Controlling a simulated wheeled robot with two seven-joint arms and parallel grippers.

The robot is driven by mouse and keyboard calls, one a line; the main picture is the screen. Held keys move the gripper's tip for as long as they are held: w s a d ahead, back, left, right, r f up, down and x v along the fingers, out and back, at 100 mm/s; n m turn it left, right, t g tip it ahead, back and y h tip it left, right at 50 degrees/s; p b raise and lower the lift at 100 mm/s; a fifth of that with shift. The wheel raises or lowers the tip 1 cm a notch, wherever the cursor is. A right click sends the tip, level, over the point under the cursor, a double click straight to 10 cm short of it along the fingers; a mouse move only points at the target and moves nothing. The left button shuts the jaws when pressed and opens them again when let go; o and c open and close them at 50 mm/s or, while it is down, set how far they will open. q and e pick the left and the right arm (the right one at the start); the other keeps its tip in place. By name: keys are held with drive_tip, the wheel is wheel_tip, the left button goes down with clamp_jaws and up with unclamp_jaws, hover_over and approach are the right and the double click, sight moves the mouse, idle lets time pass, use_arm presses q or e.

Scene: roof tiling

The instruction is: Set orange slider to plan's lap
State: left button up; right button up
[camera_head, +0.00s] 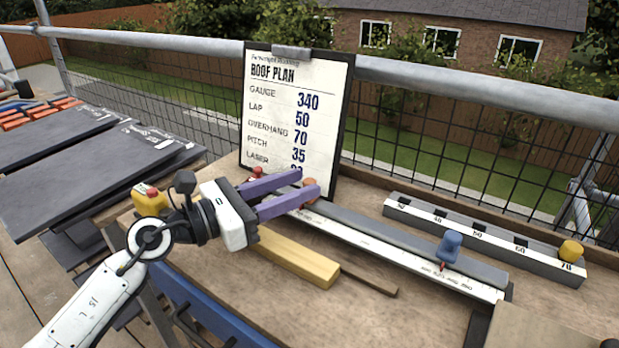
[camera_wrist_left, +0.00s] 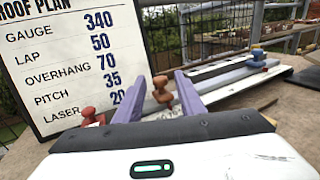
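The roof plan board (camera_head: 290,105) reads gauge 340, lap 50, overhang 70, pitch 35; the wrist view shows laser 20. The orange slider (camera_head: 309,184) stands near the left end of a long rail with a white scale (camera_head: 400,254). My left gripper (camera_head: 300,190) is open, with its purple fingers reaching around the slider. In the left wrist view the orange slider (camera_wrist_left: 161,90) stands between the fingertips, with gaps showing on both sides. The scale beneath it is too small to read and partly hidden. My right gripper is not in view.
A blue slider (camera_head: 449,248) is on the long rail's right part. A yellow slider (camera_head: 571,252) is at 70 on a shorter rail behind. A red knob (camera_wrist_left: 88,116) is left of the orange slider. A yellow block (camera_head: 295,258) lies in front. Dark tiles (camera_head: 90,175) are at left.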

sight(305, 182)
use_arm(q)
drive_tip(key=shift+x, duration=1.7)
clamp_jaws()
drive_tip(key=shift+a, duration=0.1)
